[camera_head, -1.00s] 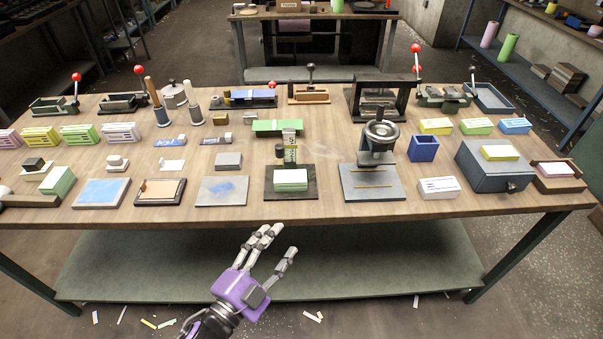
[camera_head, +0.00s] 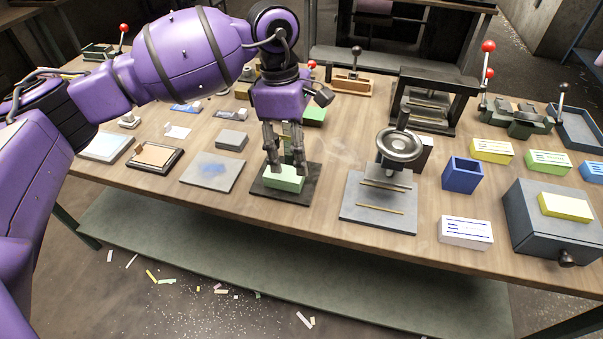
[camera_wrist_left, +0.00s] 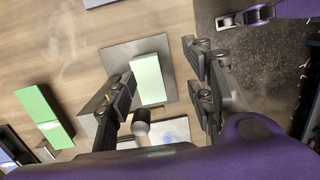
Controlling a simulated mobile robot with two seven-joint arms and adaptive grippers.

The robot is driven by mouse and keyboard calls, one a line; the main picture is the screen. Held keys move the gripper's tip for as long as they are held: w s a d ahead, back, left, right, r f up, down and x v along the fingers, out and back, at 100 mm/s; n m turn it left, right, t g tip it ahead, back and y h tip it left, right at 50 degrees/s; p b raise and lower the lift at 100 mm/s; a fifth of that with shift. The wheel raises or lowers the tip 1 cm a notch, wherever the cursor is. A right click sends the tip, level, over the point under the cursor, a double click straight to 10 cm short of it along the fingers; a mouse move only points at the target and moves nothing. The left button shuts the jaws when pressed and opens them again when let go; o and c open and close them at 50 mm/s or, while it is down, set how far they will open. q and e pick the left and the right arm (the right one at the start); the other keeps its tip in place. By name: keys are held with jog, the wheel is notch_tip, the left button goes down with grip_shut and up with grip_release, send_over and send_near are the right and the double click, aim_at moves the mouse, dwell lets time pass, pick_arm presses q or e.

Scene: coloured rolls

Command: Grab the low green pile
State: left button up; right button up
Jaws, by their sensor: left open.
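The low green pile (camera_head: 284,179) is a short pale green stack on a dark square plate (camera_head: 309,185) near the table's front edge. In the left wrist view the pile (camera_wrist_left: 148,80) shows between my fingers, on its grey-looking plate (camera_wrist_left: 119,54). My left gripper (camera_head: 286,168) points down over the pile with its fingers open. In the head view the fingers overlap the pile's back part. Whether they touch it I cannot tell.
A grey plate (camera_head: 211,173) with a blue smear lies left of the pile. A press with a round wheel (camera_head: 399,146) stands to the right. A longer green block (camera_head: 315,115) lies behind. Bare wood (camera_head: 328,155) separates the pile's plate from the press.

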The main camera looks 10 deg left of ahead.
pick_arm(q)
notch_tip(320, 180, up, 2)
jog(key=w+a+y, duration=0.1)
jog(key=w+a, duration=0.1)
jog(key=a, duration=0.1)
send_over(284, 172)
jog(key=shift+t, duration=0.4)
notch_tip(284, 172, down, 6)
jog(key=shift+s+r, duration=0.15)
jog(key=shift+r, duration=0.05)
notch_tip(284, 172, down, 6)
jog(key=shift+r+p, duration=0.15)
jog(key=shift+p, duration=0.5)
jog(key=c, duration=1)
jog(key=shift+o, duration=0.2)
pick_arm(e)
jog(key=shift+d+r, duration=0.35)
jog(key=shift+r, duration=0.2)
